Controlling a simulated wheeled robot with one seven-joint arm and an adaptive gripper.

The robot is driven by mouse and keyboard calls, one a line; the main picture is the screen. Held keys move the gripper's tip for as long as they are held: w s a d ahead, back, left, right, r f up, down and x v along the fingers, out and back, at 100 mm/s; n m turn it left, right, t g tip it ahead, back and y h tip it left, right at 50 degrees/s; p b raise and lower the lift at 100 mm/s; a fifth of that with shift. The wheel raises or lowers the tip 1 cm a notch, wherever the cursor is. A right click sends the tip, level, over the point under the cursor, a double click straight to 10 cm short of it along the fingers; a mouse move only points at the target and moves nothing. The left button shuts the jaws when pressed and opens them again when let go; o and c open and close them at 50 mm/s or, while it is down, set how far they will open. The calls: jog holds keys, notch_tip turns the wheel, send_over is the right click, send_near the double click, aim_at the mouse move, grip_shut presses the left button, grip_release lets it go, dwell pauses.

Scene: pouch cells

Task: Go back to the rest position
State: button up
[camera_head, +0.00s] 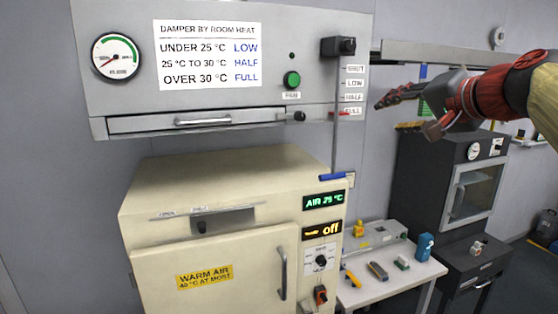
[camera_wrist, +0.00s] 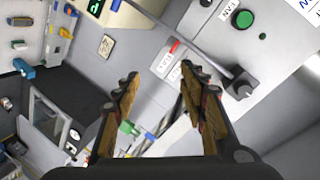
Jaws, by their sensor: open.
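My gripper (camera_head: 400,105) is at the upper right in the head view, to the right of the damper scale, empty and apart from it. In the wrist view its two fingers (camera_wrist: 160,88) stand spread with a clear gap. The damper rod (camera_head: 334,130) hangs from a black block (camera_head: 338,46) and ends in a blue handle (camera_head: 333,177). A red pointer (camera_head: 339,113) sits beside the FULL label; it also shows in the wrist view (camera_wrist: 174,46).
A white side table (camera_head: 375,290) holds small items. A dark oven (camera_head: 430,180) stands at right, below my arm. A hood panel (camera_head: 210,95) hangs above.

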jog(key=s+a+f+n+g+h+b, duration=0.1)
jog(key=s+f+n+g, duration=0.15)
jog(key=s+f, duration=0.75)
jog(key=s+a+f+n+g+h, duration=0.1)
jog(key=s+f+g, duration=0.15)
jog(key=f, duration=1.45)
jog(key=s+a+f+n+g+b, duration=0.1)
jog(key=s+a+f+n, duration=0.1)
jog(key=s+f, duration=0.6)
jog(key=s+a+f+n+g+h+b, duration=0.1)
jog(key=s+a+f+n+g, duration=0.1)
jog(key=s+f, duration=0.7)
notch_tip(320, 180, down, 3)
jog(key=shift+s+a+n+g+b, duration=0.3)
jog(key=shift+a+n, duration=0.05)
jog(key=shift+a, duration=0.3)
jog(key=shift+c, duration=1.3)
